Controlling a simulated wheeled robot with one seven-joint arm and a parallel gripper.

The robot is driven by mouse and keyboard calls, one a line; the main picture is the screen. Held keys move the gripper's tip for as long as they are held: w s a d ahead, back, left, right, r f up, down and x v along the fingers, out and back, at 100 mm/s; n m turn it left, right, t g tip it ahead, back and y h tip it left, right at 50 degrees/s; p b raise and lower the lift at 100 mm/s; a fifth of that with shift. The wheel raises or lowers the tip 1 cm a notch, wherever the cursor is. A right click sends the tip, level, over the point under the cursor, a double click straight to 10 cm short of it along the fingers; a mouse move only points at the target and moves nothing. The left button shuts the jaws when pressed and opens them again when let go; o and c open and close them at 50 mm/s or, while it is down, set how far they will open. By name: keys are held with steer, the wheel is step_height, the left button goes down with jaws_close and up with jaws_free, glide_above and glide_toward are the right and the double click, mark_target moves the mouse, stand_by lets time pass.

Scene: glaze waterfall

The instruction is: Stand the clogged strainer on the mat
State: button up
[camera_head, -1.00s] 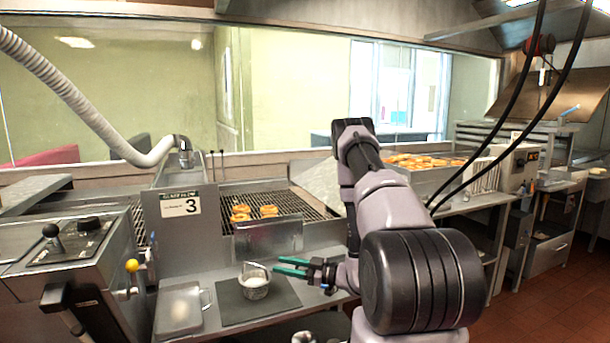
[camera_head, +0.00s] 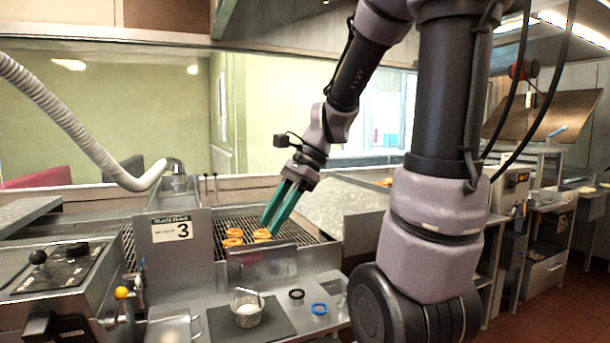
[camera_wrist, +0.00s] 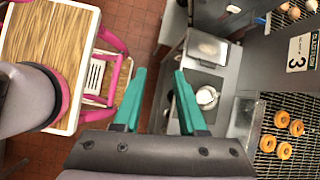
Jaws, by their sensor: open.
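The strainer (camera_head: 247,310) is a small mesh cup with white matter inside and a thin handle at its rim. It stands upright on the dark mat (camera_head: 280,326) on the steel shelf. In the wrist view the strainer (camera_wrist: 207,98) shows beyond my fingers, on the mat. My gripper (camera_head: 269,224) has green fingers pointing down, high above and behind the strainer, apart from it. In the wrist view my gripper (camera_wrist: 159,72) is open, with nothing between its fingers.
A black ring (camera_head: 296,296) and a blue ring (camera_head: 320,309) lie on the shelf right of the mat. A clear tray (camera_head: 172,329) is at its left. Doughnuts (camera_head: 233,238) sit on the wire conveyor behind. The glazing machine (camera_head: 60,280) stands at left.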

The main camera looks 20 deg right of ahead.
steer(key=s+d+r+n+t+h, duration=0.4)
steer(key=r+n, duration=0.5)
steer(key=n, duration=0.3)
steer(key=d+t, duration=0.1)
steer(key=t, duration=0.1)
steer(key=shift+t+h, duration=0.3)
steer(key=shift+t, duration=0.1)
